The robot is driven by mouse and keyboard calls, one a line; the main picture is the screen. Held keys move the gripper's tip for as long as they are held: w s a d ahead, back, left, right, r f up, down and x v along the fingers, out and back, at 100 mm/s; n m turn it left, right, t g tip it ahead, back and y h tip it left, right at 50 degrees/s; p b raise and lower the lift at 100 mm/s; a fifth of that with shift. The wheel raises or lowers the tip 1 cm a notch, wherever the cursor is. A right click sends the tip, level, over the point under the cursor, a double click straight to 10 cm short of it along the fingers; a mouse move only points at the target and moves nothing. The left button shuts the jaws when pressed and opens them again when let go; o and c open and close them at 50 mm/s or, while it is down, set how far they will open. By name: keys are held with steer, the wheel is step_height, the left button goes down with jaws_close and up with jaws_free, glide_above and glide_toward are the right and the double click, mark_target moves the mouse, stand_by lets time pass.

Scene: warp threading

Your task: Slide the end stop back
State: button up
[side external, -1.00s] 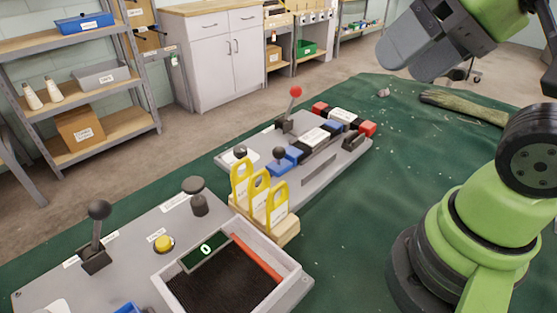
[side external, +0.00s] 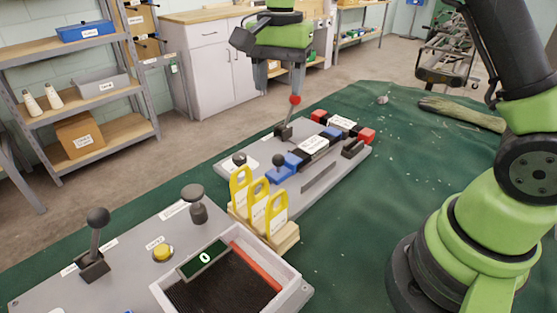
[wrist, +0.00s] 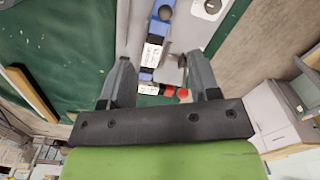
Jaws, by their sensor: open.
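A grey fixture plate (side external: 225,178) carries a row of blue, black, white-labelled and red blocks. A blue block with a black knob (side external: 279,163) is at the near end of the row; it also shows in the wrist view (wrist: 162,14). A lever with a red ball (side external: 295,99) stands beside the row. No readable label shows which part is the end stop. My gripper (side external: 279,88) is open and empty, pointing down above the lever side. In the wrist view my gripper (wrist: 158,60) has the row beyond its fingers.
Yellow tags (side external: 259,205) stand in a wooden holder in front of the fixture. A nearer grey panel (side external: 130,260) has a black-knobbed lever (side external: 98,218), a yellow button (side external: 162,252) and a framed tray (side external: 290,280). Green cloth (side external: 400,170) to the right is mostly clear.

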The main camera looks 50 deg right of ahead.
mark_target(278, 161)
steer(key=f+m, duration=0.1)
steer(key=f, duration=0.5)
steer(key=w+f+m+g, duration=0.1)
steer(key=f, duration=0.5)
steer(key=d+f+m+g, duration=0.1)
steer(key=f, duration=0.6)
steer(key=shift+w+d+h, duration=0.1)
steer(key=shift+w+h, duration=0.1)
steer(key=shift+h, duration=0.1)
steer(key=shift+c, duration=0.2)
